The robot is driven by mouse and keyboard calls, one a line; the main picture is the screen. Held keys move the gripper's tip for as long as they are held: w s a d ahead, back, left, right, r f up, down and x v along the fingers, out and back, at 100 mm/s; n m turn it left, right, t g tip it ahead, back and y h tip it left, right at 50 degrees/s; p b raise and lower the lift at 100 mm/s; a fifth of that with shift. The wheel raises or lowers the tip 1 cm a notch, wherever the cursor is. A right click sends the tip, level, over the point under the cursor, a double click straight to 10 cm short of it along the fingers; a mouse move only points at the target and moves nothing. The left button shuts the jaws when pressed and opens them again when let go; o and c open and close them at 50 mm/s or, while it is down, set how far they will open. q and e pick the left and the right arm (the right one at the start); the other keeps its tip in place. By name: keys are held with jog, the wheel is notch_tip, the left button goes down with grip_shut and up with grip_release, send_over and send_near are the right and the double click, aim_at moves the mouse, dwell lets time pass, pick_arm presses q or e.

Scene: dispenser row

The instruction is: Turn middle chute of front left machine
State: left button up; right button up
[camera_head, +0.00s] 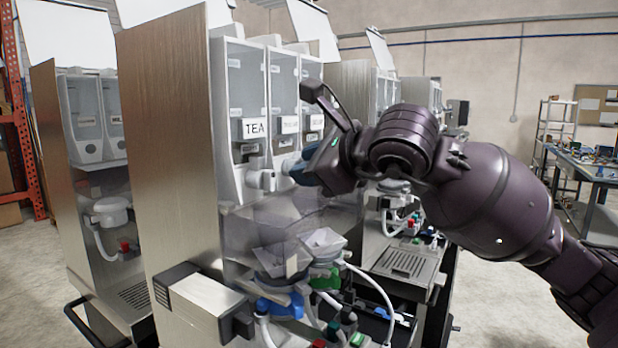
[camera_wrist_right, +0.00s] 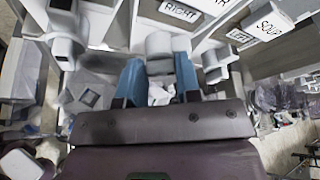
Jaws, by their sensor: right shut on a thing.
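The front left machine (camera_head: 176,150) has a brushed brown side panel and clear canisters with white fronts, the nearest labelled TEA (camera_head: 254,129). The TEA canister's grey chute (camera_head: 262,180) sticks out below its label. My right gripper (camera_head: 303,170) is at the middle canister, just right of that chute. In the right wrist view, its blue fingers (camera_wrist_right: 158,85) stand on both sides of a pale grey chute (camera_wrist_right: 159,45) and are shut on it. In the head view the gripper largely hides this chute. My left gripper is not in view.
Below the chutes are clear funnels (camera_head: 322,243) over blue and green fittings, with white hoses. Another machine (camera_head: 85,190) stands on the left, and more machines stand behind my right arm. A shelf (camera_head: 556,128) and a worktable (camera_head: 590,170) are far right.

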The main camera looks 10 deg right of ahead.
jog(key=shift+n+b, duration=0.3)
dwell(0.4)
jog(key=o, duration=0.9)
jog(key=v, duration=1)
jog(key=shift+s, duration=0.45)
jog(key=shift+c, duration=0.3)
